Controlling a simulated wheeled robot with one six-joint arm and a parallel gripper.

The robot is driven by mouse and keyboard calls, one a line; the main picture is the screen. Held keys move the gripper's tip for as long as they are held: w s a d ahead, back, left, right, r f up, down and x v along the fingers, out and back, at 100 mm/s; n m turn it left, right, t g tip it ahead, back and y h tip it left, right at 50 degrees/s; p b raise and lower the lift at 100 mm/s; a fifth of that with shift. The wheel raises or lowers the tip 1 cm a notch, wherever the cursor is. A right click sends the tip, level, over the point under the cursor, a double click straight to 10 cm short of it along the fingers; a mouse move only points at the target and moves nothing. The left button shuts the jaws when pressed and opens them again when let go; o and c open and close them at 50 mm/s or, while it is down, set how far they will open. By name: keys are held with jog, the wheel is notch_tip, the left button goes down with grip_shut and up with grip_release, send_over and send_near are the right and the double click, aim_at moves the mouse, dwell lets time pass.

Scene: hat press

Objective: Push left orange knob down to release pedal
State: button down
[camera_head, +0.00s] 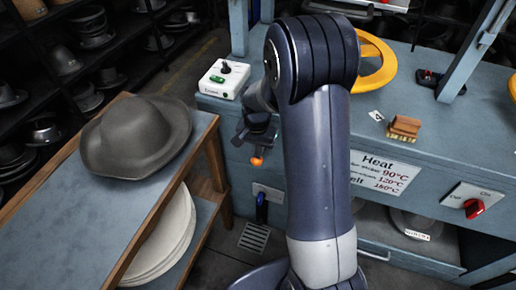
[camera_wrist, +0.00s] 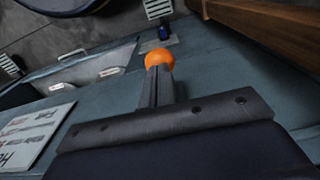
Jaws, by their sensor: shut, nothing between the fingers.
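The left orange knob (camera_head: 257,161) is a small ball at the front face of the blue-grey press bench, left of my arm. It also shows in the wrist view (camera_wrist: 159,57), right at the tips of my fingers. My gripper (camera_head: 257,147) is shut and empty, with its fingers (camera_wrist: 157,72) together and pointing at the knob from above in the head view. The fingertips overlap the knob's lower edge in the wrist view; I cannot tell whether they touch it. A dark blue piece (camera_head: 262,208), possibly the pedal, hangs below the knob on a light plate.
A wooden-framed table (camera_head: 62,197) with a grey hat (camera_head: 137,134) stands at left. A white control box (camera_head: 223,78) sits on the bench top. A yellow ring (camera_head: 377,66), a brush (camera_head: 404,128) and a red switch (camera_head: 473,208) are at right.

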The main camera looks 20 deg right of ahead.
notch_tip(320, 180, up, 8)
jog(key=p, duration=0.6)
jog(key=shift+s+a+r, duration=0.1)
dwell(1.2)
